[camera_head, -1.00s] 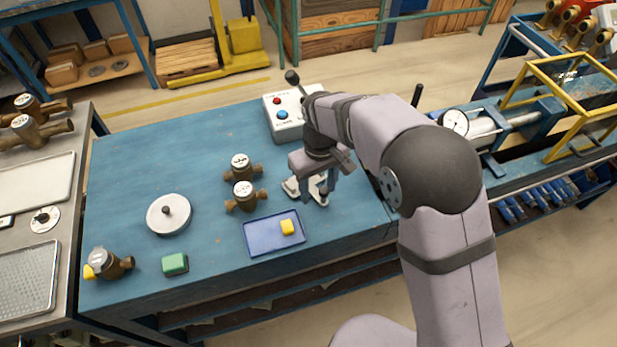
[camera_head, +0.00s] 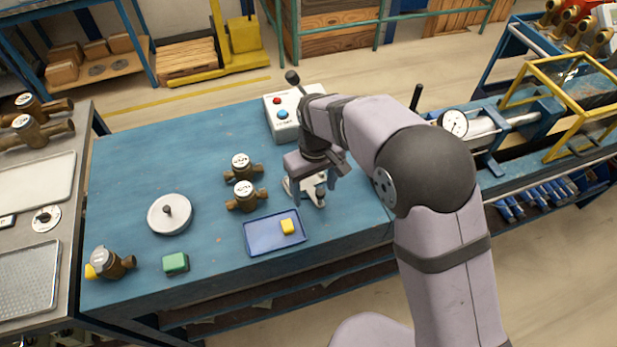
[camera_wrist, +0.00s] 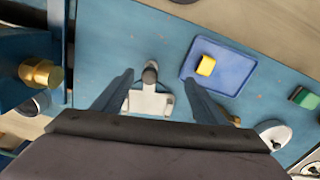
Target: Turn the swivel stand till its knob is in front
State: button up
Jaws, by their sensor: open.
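The swivel stand is a small pale plate (camera_head: 312,199) near the right edge of the blue table, partly hidden by my arm in the head view. In the wrist view its white plate (camera_wrist: 150,104) lies below a grey upright knob (camera_wrist: 150,73). The knob is on the plate's side toward the table's front edge. My gripper (camera_wrist: 158,78) is open and empty above the stand. Its two fingers are spread to either side of the knob and plate, with no clear contact. In the head view the fingertips are mostly hidden.
A blue tray (camera_head: 261,242) with a yellow block (camera_head: 287,227) lies just front-left of the stand. Two brass meters (camera_head: 245,197) stand left of it. A button box (camera_head: 284,118) stands behind. A round grey disc (camera_head: 170,222) and green block (camera_head: 175,263) are farther left.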

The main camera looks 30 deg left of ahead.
jog(key=shift+r, duration=0.15)
jog(key=shift+r+p, duration=2.2)
jog(key=shift+r, duration=0.45)
jog(key=shift+w+d+f+m+b, duration=0.6)
jog(key=shift+f+b, duration=0.25)
jog(key=shift+b, duration=1.1)
jog(key=shift+w+f+b, duration=0.1)
jog(key=shift+f+b, duration=0.25)
jog(key=shift+f, duration=0.5)
jog(key=shift+f, duration=0.2)
jog(key=shift+f+b, duration=0.3)
jog(key=shift+f, duration=0.05)
jog(key=shift+f+b, duration=0.3)
jog(key=shift+f, duration=0.25)
